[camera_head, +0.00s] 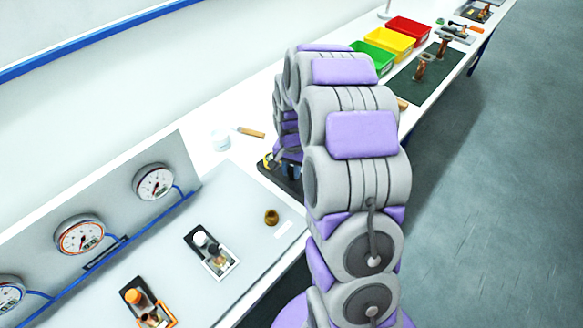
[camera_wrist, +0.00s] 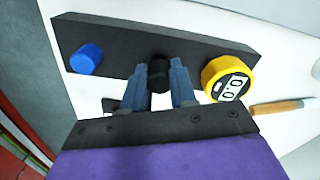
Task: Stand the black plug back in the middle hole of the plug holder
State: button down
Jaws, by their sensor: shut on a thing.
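The plug holder (camera_wrist: 110,38) is a long dark block lying across the upper part of the wrist view. My gripper (camera_wrist: 159,80) is over the holder's middle, shut on the black plug (camera_wrist: 158,68). The plug's far end shows dark against the dark block, so I cannot tell whether it is in the middle hole or above it. In the head view the holder (camera_head: 278,180) is partly hidden behind my arm.
A wood-handled tool (camera_wrist: 283,106) lies on the white bench right of the gauge; it also shows in the head view (camera_head: 250,132) near a white cup (camera_head: 221,141). Green (camera_head: 373,58), yellow and red bins stand farther along. A gauge panel (camera_head: 110,215) stands at left.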

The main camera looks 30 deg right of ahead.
aim_at(292, 168)
jog(key=shift+d+f, duration=0.15)
jog(key=shift+f, duration=0.45)
jog(key=c, duration=0.8)
grip_release()
notch_tip(292, 168, up, 17)
jog(key=p, duration=0.2)
jog(key=shift+r+p, duration=0.15)
jog(key=shift+p, duration=0.15)
jog(key=s+a+r+n, duration=0.2)
jog(key=s+a, duration=0.3)
jog(key=s, duration=0.2)
jog(key=s+a+r+n, duration=0.3)
jog(key=s+a, duration=0.2)
jog(key=s, duration=0.3)
jog(key=s+a+n, duration=0.1)
jog(key=s, duration=0.4)
jog(key=s+a+f+n+g, duration=0.1)
jog(key=s+a+n, duration=0.1)
jog(key=s, duration=0.4)
jog(key=s+a+n, duration=0.1)
jog(key=s, duration=0.5)
jog(key=shift+s+a+f+n+g, duration=0.15)
jog(key=shift+s+f+n+g, duration=0.1)
jog(key=shift+n+g, duration=0.15)
